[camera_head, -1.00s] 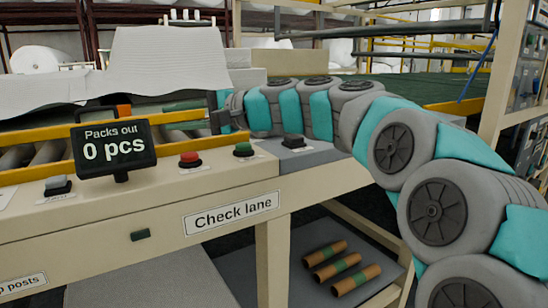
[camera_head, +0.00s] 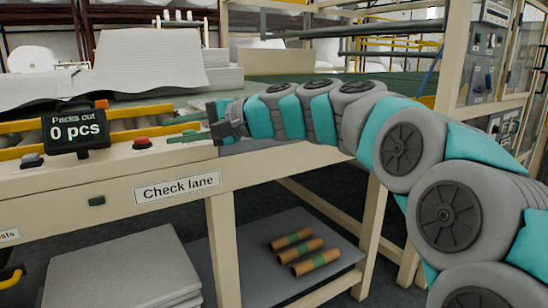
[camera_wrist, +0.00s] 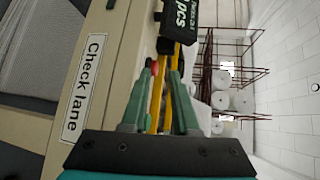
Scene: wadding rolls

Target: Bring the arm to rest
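My arm reaches from the right of the head view, over the check lane bench (camera_head: 110,185), and ends in my gripper (camera_head: 172,129). Its two green fingers point left above the bench top and are apart. In the wrist view my gripper (camera_wrist: 155,75) also shows its fingers spread, with nothing held between them. The red button (camera_wrist: 154,67) and a yellow rail (camera_wrist: 157,105) show beyond the gap. In the head view the red button (camera_head: 142,143) is just left of the fingers; I cannot tell the exact clearance.
The "Packs out 0 pcs" display (camera_head: 75,131) stands left of my gripper. White wadding (camera_head: 150,62) lies behind it. Several brown tubes with green bands (camera_head: 303,252) lie on the lower shelf (camera_head: 250,285). A post and control cabinet (camera_head: 487,50) stand right of the arm.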

